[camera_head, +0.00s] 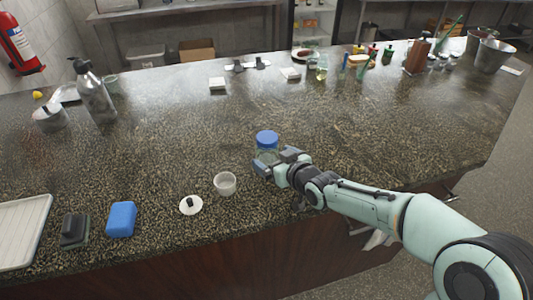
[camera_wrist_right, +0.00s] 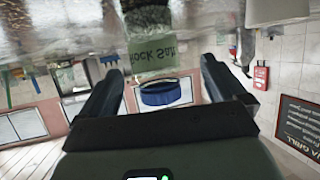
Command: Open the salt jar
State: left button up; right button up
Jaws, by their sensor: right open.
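The salt jar (camera_head: 266,152) stands upright on the counter, with its blue lid (camera_head: 267,138) on. My right gripper (camera_head: 279,160) is open at the jar's near right side, low beside its body. In the right wrist view, which is upside down, the jar (camera_wrist_right: 152,52) shows a green label reading "Rock Salt". Its blue lid (camera_wrist_right: 161,94) appears between the two spread fingers of the gripper (camera_wrist_right: 158,84). I cannot tell whether a finger touches the jar. My left gripper is not in view.
On the speckled counter (camera_head: 180,140), a clear cup (camera_head: 225,183) and a white lid with a black knob (camera_head: 191,204) lie left of the jar. A blue block (camera_head: 121,219) and a pale tray (camera_head: 22,230) are farther left.

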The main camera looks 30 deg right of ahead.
jog(key=x, duration=0.4)
jog(key=p+x, duration=0.1)
jog(key=x, duration=0.1)
jog(key=shift+w+d+f, duration=0.15)
jog(key=shift+d, duration=0.25)
jog(key=c, duration=1.2)
